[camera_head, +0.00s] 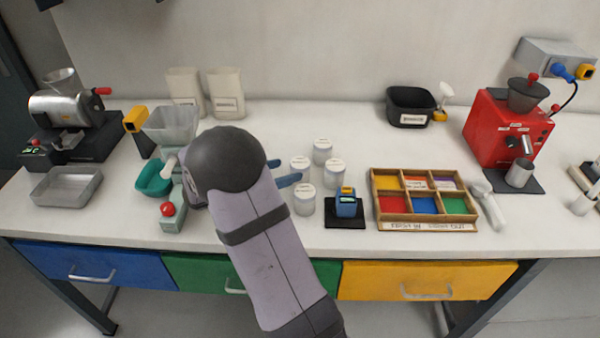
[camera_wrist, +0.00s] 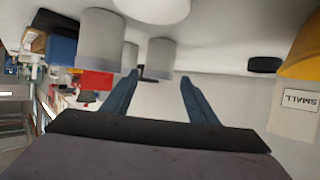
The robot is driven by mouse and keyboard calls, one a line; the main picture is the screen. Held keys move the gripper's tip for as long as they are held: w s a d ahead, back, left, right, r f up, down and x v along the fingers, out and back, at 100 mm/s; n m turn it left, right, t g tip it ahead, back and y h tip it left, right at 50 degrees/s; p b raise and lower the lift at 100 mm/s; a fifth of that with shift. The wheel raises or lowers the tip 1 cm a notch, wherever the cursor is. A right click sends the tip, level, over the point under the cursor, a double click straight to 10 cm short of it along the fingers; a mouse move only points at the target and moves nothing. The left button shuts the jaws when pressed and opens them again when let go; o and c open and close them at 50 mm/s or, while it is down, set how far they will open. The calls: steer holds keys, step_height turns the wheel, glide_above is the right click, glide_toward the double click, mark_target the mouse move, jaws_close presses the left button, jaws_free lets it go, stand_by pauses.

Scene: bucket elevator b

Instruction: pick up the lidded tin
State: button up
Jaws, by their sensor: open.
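I cannot tell which one the task means. My gripper (camera_head: 290,169) is open, its blue fingers pointing right at the left side of the cluster. In the wrist view the gripper (camera_wrist: 158,74) shows nothing held between its fingers. Grey cylinders, apparently tins, stand ahead, one on the left (camera_wrist: 102,42) and one near the middle (camera_wrist: 160,60).
A blue device on a black pad (camera_head: 347,205) and a wooden compartment tray (camera_head: 425,227) stand right of the tins. Clear bench lies behind the tins.

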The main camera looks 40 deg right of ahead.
mark_target(300, 167)
steer(key=shift+p+x, duration=0.8)
steer(key=shift+x, duration=2.9)
steer(key=shift+s, duration=0.1)
steer(key=c, duration=0.9)
